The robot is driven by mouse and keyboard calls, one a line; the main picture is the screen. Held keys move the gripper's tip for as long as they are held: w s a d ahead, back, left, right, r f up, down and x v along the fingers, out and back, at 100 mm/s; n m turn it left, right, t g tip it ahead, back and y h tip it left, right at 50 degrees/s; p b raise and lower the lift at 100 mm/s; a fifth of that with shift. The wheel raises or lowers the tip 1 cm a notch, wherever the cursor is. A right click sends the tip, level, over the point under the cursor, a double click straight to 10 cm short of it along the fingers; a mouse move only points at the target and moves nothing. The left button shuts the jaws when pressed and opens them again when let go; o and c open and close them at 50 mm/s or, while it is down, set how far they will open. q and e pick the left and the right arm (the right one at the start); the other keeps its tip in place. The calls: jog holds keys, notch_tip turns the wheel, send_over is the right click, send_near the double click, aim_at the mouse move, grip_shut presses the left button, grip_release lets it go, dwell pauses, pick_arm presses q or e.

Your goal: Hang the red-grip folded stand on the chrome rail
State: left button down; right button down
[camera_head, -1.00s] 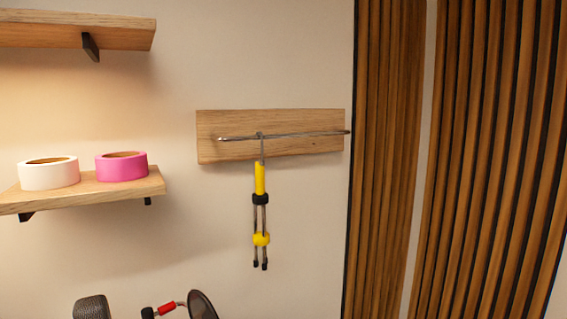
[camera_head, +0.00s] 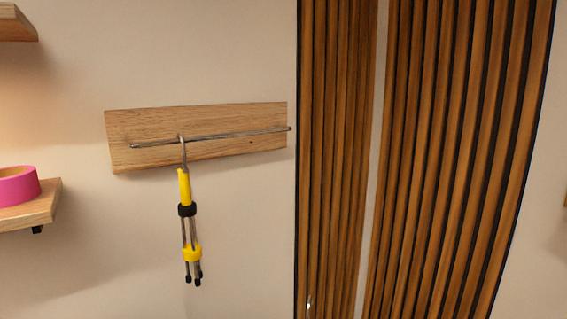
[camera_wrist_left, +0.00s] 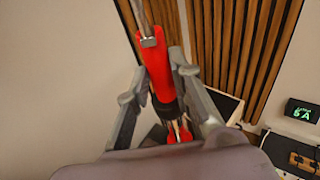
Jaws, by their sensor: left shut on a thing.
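The chrome rail (camera_head: 225,136) runs across a wooden board (camera_head: 150,123) on the wall in the head view. A yellow-grip folded stand (camera_head: 185,188) hangs from it by a hook, left of the rail's middle. The red-grip folded stand (camera_wrist_left: 158,68) shows only in the left wrist view, with its metal upper part leaving the top of the picture. My left gripper (camera_wrist_left: 160,85) is shut on it, one finger on each side of the red grip. The stand's lower end is partly hidden by the gripper. My right gripper is in neither view.
A shelf (camera_head: 30,210) with a pink tape roll (camera_head: 18,188) is at the left. Wooden slat panels (camera_head: 340,150) stand right of the rail. The wrist view shows a dark device with a green display (camera_wrist_left: 303,113) and equipment (camera_wrist_left: 290,152) at lower right.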

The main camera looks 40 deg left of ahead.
pick_arm(q)
jog(key=w+a+r+n+g+y+p, duration=0.3)
jog(key=w+a+r+y, duration=0.15)
jog(key=r, duration=0.35)
jog(key=w+a+r+n+g+y+p, duration=0.2)
jog(key=w+a+r+n+y, duration=0.1)
jog(key=w+a+r, duration=0.4)
jog(key=w+a+r+n+g+y+p, duration=0.1)
jog(key=a+r+n+g+p, duration=0.15)
jog(key=r, duration=0.65)
jog(key=w+a+r+n+g+y+p, duration=0.1)
jog(key=r+n+g+p, duration=0.15)
jog(key=r, duration=0.65)
jog(key=f+x, duration=0.1)
jog(key=x, duration=0.8)
jog(key=shift+s+a+g, duration=0.3)
jog(key=shift+g, duration=0.1)
jog(key=shift+f, duration=0.2)
jog(key=c, duration=1.4)
grip_release()
jog(key=shift+s, duration=0.1)
jog(key=shift+o, duration=0.3)
